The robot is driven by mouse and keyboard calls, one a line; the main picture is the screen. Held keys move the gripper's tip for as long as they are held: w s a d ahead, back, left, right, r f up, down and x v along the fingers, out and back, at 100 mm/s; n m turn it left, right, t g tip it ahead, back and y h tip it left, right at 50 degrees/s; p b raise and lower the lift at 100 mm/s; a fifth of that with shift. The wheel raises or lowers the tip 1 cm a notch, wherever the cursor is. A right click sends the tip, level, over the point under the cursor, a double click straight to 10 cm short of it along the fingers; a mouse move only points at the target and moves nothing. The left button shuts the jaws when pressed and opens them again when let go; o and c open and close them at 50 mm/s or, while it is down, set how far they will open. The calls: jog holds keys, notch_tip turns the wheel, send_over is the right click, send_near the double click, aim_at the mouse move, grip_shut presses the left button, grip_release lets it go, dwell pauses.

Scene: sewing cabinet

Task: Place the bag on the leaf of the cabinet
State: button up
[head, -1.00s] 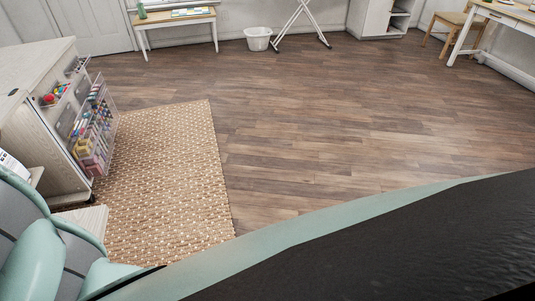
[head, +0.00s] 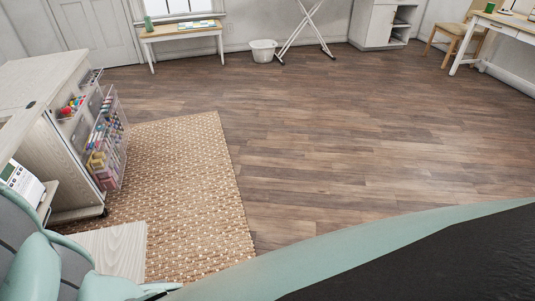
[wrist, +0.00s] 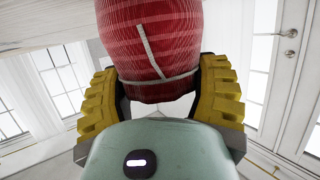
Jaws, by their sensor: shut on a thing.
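In the wrist view my gripper (wrist: 160,77) has its yellow ridged fingers on both sides of a red bag (wrist: 152,38). The bag is striped with thin pale lines and has a light cord hanging on it. My fingers are closed on it and it reaches past the top of that view. In the head view the pale wood cabinet (head: 45,72) stands at the left. A flat pale board (head: 118,247) lies low at the bottom left; I cannot tell whether it is the leaf. The bag and my fingers do not show in the head view.
A clear rack of thread (head: 107,140) stands open on the cabinet's side. A white machine (head: 22,183) sits at the left edge. A woven rug (head: 190,180) lies beside the cabinet, with bare wood floor (head: 330,130) to its right. A white basket (head: 263,51) stands far back.

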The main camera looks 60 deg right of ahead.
jog(key=shift+s+d+f, duration=0.1)
jog(key=shift+s+f, duration=0.05)
jog(key=shift+f, duration=0.05)
jog(key=o, duration=1.2)
jog(key=shift+r, duration=0.15)
